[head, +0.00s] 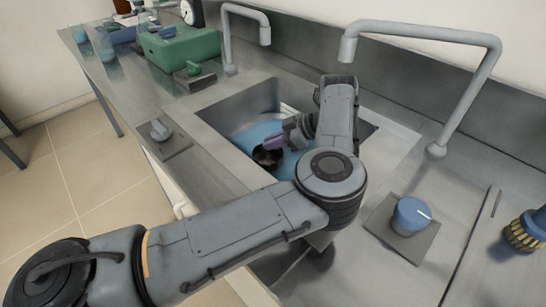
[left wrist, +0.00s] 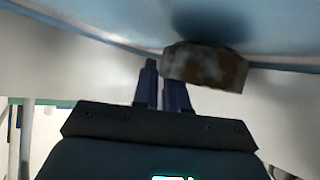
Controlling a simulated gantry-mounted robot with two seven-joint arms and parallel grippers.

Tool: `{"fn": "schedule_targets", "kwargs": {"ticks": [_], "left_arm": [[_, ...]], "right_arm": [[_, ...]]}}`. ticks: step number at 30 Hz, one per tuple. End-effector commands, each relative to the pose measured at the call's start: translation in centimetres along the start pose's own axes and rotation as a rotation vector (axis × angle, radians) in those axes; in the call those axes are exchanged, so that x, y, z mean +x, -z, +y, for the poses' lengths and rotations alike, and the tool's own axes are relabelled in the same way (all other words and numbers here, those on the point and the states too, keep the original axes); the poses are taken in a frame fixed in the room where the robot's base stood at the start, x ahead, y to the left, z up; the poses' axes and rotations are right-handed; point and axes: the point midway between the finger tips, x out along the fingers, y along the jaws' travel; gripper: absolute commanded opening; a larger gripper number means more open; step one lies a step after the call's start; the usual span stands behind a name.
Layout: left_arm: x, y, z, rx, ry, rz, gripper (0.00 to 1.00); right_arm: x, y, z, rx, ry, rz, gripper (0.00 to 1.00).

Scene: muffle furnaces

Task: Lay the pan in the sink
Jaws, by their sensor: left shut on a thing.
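The sink (head: 238,107) is a steel basin with a blue floor in the middle of the counter. The pan (head: 267,156) is small, round and dark brown, and it shows inside the basin, low over or on the blue floor. My left arm reaches over the sink's front edge, and my left gripper (head: 279,140) is shut on the pan. In the left wrist view the rusty brown pan (left wrist: 205,67) is at the fingertips (left wrist: 165,80), close to the blue surface; whether it touches is unclear. My arm hides part of the basin. My right gripper is not in view.
Two grey taps (head: 231,40) (head: 425,32) arch over the counter behind the sink. A green box (head: 183,47) and glassware (head: 104,45) occupy the far left counter.

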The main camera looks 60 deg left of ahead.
Motion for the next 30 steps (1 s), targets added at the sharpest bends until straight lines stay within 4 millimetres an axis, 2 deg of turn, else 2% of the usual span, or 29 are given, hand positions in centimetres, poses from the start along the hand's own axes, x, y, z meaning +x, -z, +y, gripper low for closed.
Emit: {"fn": "schedule_targets", "kwargs": {"ticks": [9,23,24,28,30], "left_arm": [[2.7,-3.7,-0.3,0.0,0.001,0.002,0.0],[2.8,-4.0,-0.3,0.0,0.001,0.001,0.0],[2.9,-4.0,-0.3,-0.001,0.001,0.0,0.17],[2.9,-4.0,-0.3,-0.001,0.001,0.0,0.37],[2.9,-4.0,-0.3,-0.001,0.001,0.0,0.38]], "right_arm": [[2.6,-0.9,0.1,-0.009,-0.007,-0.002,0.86],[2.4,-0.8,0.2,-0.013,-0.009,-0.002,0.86],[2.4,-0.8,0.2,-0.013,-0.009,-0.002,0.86],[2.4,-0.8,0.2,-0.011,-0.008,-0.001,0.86],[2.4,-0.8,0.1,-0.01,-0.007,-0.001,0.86]]}}
